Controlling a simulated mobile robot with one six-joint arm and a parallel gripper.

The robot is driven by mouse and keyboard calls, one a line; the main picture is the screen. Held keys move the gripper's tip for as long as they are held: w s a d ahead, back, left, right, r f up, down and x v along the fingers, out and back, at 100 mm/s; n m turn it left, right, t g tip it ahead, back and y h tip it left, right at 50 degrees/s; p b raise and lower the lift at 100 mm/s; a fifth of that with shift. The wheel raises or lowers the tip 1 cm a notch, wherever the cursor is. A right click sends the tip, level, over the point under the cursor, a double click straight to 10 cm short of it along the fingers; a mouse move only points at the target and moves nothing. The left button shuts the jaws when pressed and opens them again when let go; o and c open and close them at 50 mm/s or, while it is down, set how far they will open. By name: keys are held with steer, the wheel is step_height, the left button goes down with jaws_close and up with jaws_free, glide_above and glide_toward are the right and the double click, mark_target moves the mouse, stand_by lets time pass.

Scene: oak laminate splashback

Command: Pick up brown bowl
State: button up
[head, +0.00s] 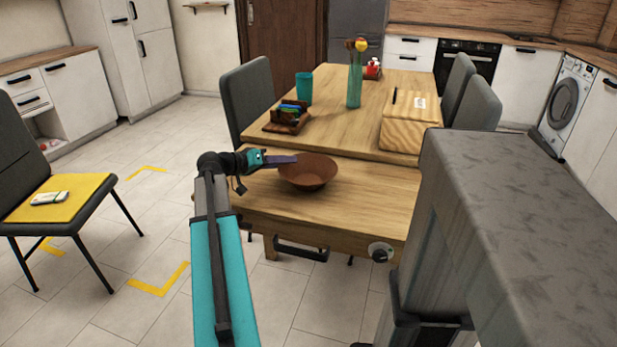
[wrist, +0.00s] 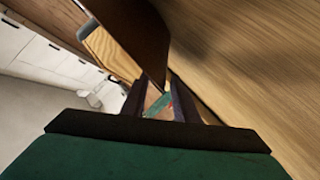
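The brown bowl (head: 308,172) sits upright on the near part of the wooden table. My gripper (head: 284,160) reaches in from the left, its dark fingers at the bowl's left rim. In the wrist view, the bowl (wrist: 138,32) is a dark brown wall running down toward the fingertips. My gripper (wrist: 157,92) shows two dark fingers set apart, with a visible gap between them. The bowl's edge comes close to this gap; whether the fingers touch it I cannot tell. The bowl's far side is hidden in the wrist view.
The table (head: 360,183) also carries a wooden box (head: 410,135), a teal cup (head: 303,87), a vase (head: 355,85) and a brown holder (head: 287,120). Grey chairs (head: 248,95) stand around it. A chair with a yellow seat (head: 75,195) is at left.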

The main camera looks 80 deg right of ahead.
steer(key=shift+x, duration=1.3)
jaws_close()
